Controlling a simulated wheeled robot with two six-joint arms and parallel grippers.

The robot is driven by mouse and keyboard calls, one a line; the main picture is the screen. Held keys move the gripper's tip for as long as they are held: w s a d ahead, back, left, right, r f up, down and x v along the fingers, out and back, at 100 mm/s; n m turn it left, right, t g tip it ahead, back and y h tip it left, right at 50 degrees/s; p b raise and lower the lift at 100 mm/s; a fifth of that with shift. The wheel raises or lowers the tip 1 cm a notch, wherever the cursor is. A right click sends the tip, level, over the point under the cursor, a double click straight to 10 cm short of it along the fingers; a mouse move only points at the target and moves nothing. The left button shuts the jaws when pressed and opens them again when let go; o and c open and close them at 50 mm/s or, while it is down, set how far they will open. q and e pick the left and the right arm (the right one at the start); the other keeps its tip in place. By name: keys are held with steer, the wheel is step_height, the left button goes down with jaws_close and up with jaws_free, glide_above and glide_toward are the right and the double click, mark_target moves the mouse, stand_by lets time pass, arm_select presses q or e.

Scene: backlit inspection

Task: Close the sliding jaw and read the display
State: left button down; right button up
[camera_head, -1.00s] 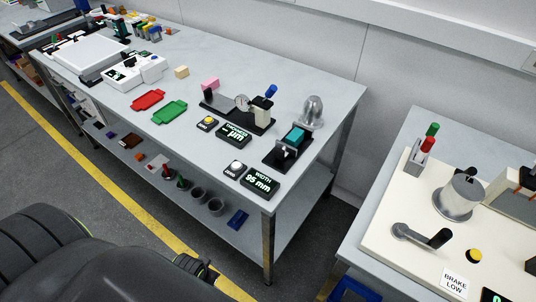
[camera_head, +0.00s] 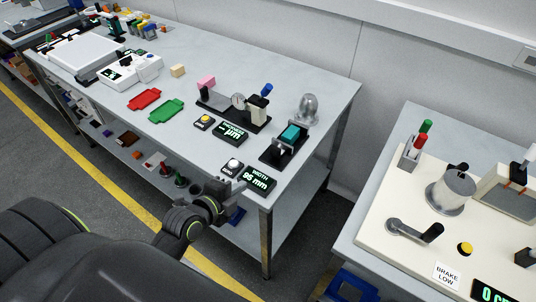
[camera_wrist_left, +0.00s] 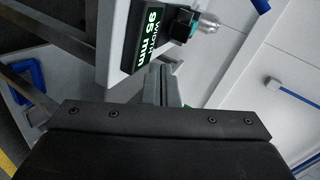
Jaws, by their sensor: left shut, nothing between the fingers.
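I cannot tell how wide the gap is. Its display (camera_head: 257,180) reads "WIDTH 95 mm"; it also shows in the left wrist view (camera_wrist_left: 147,38). My left gripper (camera_head: 238,185) is shut and empty near the table's front edge, just left of the display. Its fingers (camera_wrist_left: 167,80) also show in the left wrist view. My right gripper is not in view.
A zero button box (camera_head: 232,168) stands beside the display. A thickness gauge (camera_head: 240,118) with its own display (camera_head: 230,133) is farther left. A silver dome (camera_head: 309,107) stands behind the width gauge. A second bench (camera_head: 385,190) is at right, across a gap.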

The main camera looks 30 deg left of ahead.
arm_select(q)
steer(key=w+r+m+t, duration=0.1)
steer(key=w+m, duration=0.1)
steer(key=p, duration=0.5)
glide_toward(275, 147)
steer(key=x, duration=0.3)
steer(key=f+x, duration=0.1)
steer(key=x, duration=0.2)
steer(key=shift+s, duration=0.2)
steer(key=b+x, duration=0.2)
steer(key=shift+w+d+r, duration=0.15)
steer(key=shift+w, duration=0.2)
steer(key=shift+w+r, duration=0.1)
steer(key=shift+w, duration=0.3)
